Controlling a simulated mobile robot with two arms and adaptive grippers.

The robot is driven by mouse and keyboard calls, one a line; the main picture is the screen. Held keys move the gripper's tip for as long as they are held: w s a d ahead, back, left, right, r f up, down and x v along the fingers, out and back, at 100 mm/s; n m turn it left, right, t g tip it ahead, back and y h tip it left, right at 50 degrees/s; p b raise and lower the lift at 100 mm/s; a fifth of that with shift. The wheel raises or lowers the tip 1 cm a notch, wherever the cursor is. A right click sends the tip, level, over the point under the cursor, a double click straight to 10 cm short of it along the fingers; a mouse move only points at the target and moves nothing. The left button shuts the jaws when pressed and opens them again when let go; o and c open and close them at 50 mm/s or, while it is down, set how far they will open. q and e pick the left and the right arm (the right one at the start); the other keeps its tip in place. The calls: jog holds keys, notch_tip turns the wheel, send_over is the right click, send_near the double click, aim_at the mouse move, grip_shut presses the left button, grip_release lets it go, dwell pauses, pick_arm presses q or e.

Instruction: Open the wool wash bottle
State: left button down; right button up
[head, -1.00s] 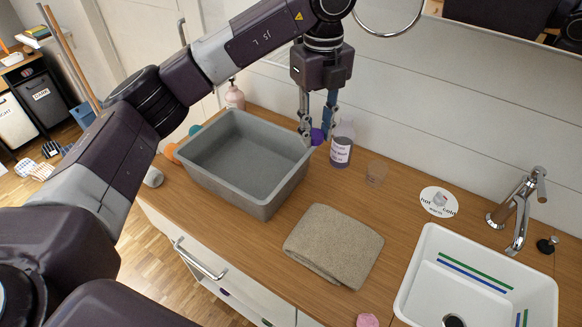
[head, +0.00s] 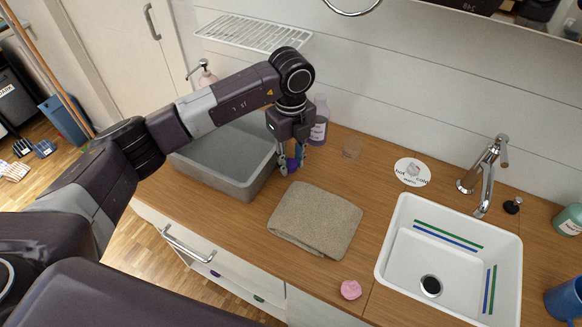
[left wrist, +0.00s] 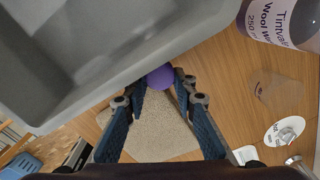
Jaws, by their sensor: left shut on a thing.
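The wool wash bottle (head: 318,128), clear with purple liquid and a white label, stands upright on the counter behind my left gripper. Its label shows at the top right of the left wrist view (left wrist: 268,18). No cap is visible on its top in the head view. My left gripper (head: 291,166) is shut on a round purple cap (left wrist: 160,77), held in front of the bottle and apart from it, by the basin's right front corner. My right gripper is not in view.
A grey basin (head: 238,187) stands left of the gripper. A folded beige towel (head: 315,220) lies in front. A clear cup (head: 352,147) is right of the bottle.

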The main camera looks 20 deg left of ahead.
aim_at(291, 165)
pick_arm(q)
notch_tip(291, 165, down, 4)
jog(key=shift+r+p, duration=0.25)
jog(key=shift+p, duration=0.05)
jog(key=shift+f, duration=0.2)
jog(key=c, duration=1.6)
grip_release()
